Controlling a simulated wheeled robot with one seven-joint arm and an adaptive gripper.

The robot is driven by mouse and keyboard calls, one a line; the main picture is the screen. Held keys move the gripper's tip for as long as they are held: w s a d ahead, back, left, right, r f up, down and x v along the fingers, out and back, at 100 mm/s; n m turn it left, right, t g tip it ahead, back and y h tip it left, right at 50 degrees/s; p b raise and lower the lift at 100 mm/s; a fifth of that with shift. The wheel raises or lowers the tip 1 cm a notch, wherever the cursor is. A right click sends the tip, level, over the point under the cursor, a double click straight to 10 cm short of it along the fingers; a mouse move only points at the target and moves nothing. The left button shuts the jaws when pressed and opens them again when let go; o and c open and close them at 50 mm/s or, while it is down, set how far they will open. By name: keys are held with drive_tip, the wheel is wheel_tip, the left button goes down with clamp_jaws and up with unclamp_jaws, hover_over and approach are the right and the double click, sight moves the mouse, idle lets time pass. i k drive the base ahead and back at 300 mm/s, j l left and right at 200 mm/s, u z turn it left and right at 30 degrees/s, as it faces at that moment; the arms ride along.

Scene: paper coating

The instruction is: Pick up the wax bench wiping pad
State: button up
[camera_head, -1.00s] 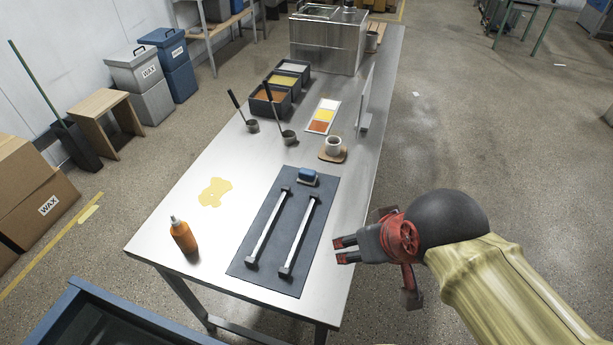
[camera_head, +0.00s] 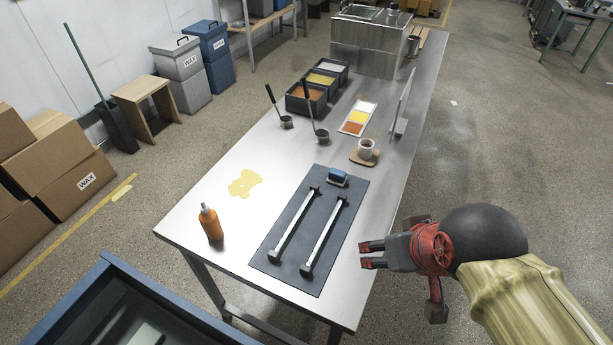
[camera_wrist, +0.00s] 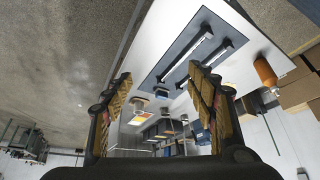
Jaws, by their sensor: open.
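The likely wiping pad (camera_head: 337,178) is a small blue block with a grey lower part. It lies at the far end of a dark mat (camera_head: 275,240) on the steel bench (camera_head: 190,215). In the wrist view the pad (camera_wrist: 162,92) shows small, between my fingers but well beyond them. My gripper (camera_head: 367,256) is open and empty at the bench's right edge, nearer to me than the pad and to its right. In the wrist view my gripper (camera_wrist: 160,78) has its two fingers spread wide. Nothing touches the pad but the mat.
Two metal bars (camera_head: 322,236) lie on the mat. An orange bottle (camera_head: 211,224) and a yellow wax spill (camera_head: 244,183) are to the left. A cup (camera_head: 366,148) on a wooden coaster, ladles (camera_head: 321,136) and wax bins (camera_head: 306,98) stand beyond the pad. A blue-rimmed container (camera_head: 120,268) is at front left.

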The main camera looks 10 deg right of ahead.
sight(337, 178)
drive_tip(key=k+l, duration=0.1)
drive_tip(key=l, duration=1.05)
drive_tip(key=i+l, duration=0.15)
drive_tip(key=l, duration=0.15)
drive_tip(key=i+l+u, duration=0.15)
drive_tip(key=l, duration=0.2)
drive_tip(key=i+l, duration=0.2)
drive_tip(key=i+j+u, duration=0.15)
drive_tip(key=i, duration=0.6)
